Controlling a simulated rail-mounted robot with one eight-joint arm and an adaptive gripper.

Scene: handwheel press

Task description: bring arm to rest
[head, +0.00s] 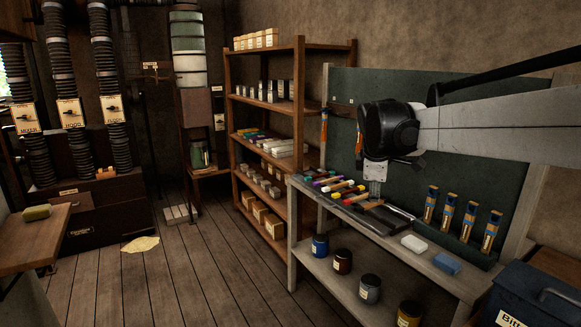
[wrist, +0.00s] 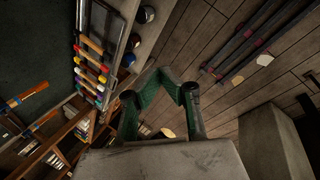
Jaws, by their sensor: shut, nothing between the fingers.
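My arm reaches in from the right in the head view, raised in front of the green back panel (head: 460,150) and above the workbench (head: 445,262). My gripper shows in the wrist view (wrist: 165,78), its dark green fingers brought together with nothing held between them. In the head view the fingers cannot be made out clearly behind and below the black wrist joint. The fingers appear clear of the bench and floor.
A wooden shelf (head: 298,110) stands behind. Open plank floor (head: 190,265) lies to the left.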

